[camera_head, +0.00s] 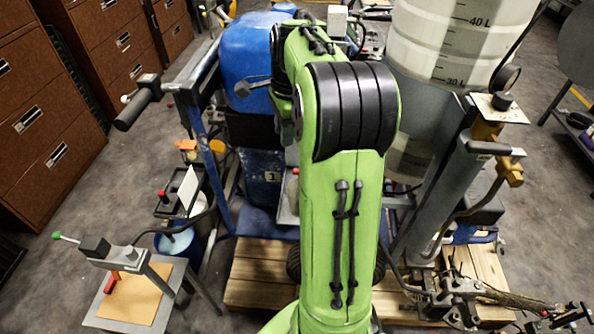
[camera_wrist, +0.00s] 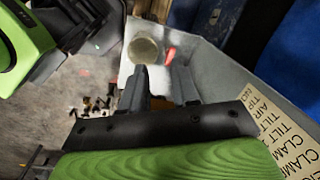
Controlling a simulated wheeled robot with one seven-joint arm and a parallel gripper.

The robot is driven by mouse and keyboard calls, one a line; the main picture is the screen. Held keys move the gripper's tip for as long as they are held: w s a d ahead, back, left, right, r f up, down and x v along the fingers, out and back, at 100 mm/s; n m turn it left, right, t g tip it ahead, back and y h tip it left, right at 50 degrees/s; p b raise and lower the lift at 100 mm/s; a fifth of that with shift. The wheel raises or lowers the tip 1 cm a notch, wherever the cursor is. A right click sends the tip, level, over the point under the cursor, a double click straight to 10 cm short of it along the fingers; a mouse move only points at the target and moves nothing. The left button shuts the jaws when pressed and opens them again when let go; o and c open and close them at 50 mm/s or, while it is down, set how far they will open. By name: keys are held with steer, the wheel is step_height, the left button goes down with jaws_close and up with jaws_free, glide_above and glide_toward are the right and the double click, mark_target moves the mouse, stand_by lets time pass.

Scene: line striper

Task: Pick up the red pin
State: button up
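In the wrist view a small red-orange piece (camera_wrist: 171,53), which looks like the red pin, stands or lies on a pale surface just beyond my fingertips. It is small and blurred, so its exact shape is unclear. My gripper (camera_wrist: 160,74) points toward it with its two dark fingers apart. I see nothing held between them. The pin is beyond the right finger's tip, not between the fingers. In the head view my green arm covers the middle, and the gripper and this piece are hidden.
A round, pale cup-like object (camera_wrist: 143,51) stands left of the red piece. A grey panel with a "TILT CLAMP" label (camera_wrist: 277,130) is close on the right. In the head view a blue tank (camera_head: 248,55) and a graduated white tank (camera_head: 455,45) flank my arm. Brown cabinets (camera_head: 45,130) stand left.

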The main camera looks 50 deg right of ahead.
steer(key=s+d+f+m+y, duration=0.1)
steer(key=d+f+m, duration=0.4)
steer(key=d, duration=0.4)
steer(key=f+b, duration=0.1)
steer(key=f, duration=0.4)
steer(key=w+a+f+b, duration=0.1)
steer(key=f+b, duration=0.1)
steer(key=f, duration=0.3)
steer(key=a+f+b, duration=0.1)
steer(key=f, duration=0.3)
steer(key=shift+w+a+f+b, duration=0.2)
steer(key=shift+w+f+b, duration=0.1)
steer(key=shift+w+f, duration=0.1)
steer(key=shift+s+r, duration=0.1)
steer(key=shift+c, duration=0.4)
jaws_close()
